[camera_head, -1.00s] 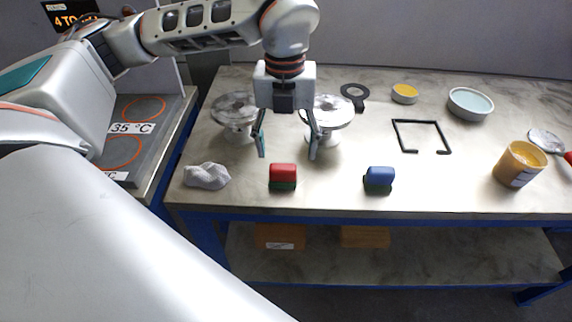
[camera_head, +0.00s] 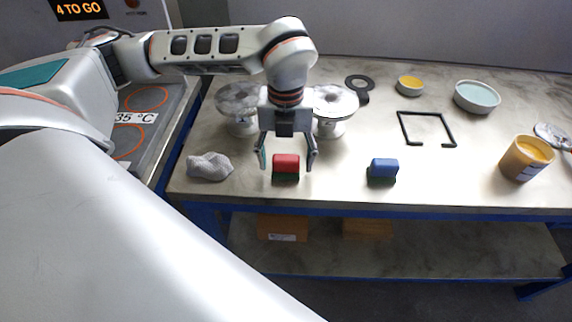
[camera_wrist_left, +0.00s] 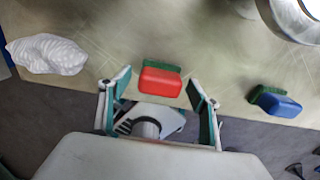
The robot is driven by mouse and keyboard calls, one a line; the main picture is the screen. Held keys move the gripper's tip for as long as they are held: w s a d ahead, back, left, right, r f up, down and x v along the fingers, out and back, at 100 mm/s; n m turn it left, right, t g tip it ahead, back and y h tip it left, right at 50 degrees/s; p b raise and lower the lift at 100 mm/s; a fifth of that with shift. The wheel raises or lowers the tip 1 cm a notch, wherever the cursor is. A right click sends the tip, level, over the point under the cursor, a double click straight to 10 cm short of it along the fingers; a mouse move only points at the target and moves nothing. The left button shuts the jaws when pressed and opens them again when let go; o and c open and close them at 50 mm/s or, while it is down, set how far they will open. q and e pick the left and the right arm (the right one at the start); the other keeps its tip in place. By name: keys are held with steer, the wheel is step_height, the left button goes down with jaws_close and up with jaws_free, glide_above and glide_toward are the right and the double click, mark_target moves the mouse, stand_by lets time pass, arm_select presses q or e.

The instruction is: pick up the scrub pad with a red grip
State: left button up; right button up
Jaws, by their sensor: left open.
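The scrub pad with a red grip (camera_head: 286,162) lies on the table near its front edge, red grip up and green pad below. In the left wrist view the red-grip pad (camera_wrist_left: 160,80) sits ahead of and between the two fingertips. My left gripper (camera_head: 287,164) is open and empty, its fingers pointing down on either side of the pad. The left wrist view also shows the open fingers (camera_wrist_left: 160,92). I cannot tell whether the fingertips are level with the pad. A scrub pad with a blue grip (camera_head: 384,168) lies to the right, apart from the gripper.
A crumpled white cloth (camera_head: 210,166) lies left of the gripper. Two flanged metal vessels (camera_head: 335,103) stand behind it. A black bent frame (camera_head: 426,128), an orange jar (camera_head: 526,158) and a pale bowl (camera_head: 476,97) are farther right. A hot plate (camera_head: 140,128) stands at the left.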

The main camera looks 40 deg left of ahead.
mark_target(286, 157)
arm_select(q)
steer(key=c, duration=1.2)
steer(key=shift+r, duration=0.1)
step_height(286, 157, up, 20)
steer(key=shift+p, duration=0.85)
steer(key=o, duration=0.4)
steer(key=shift+c, duration=1.3)
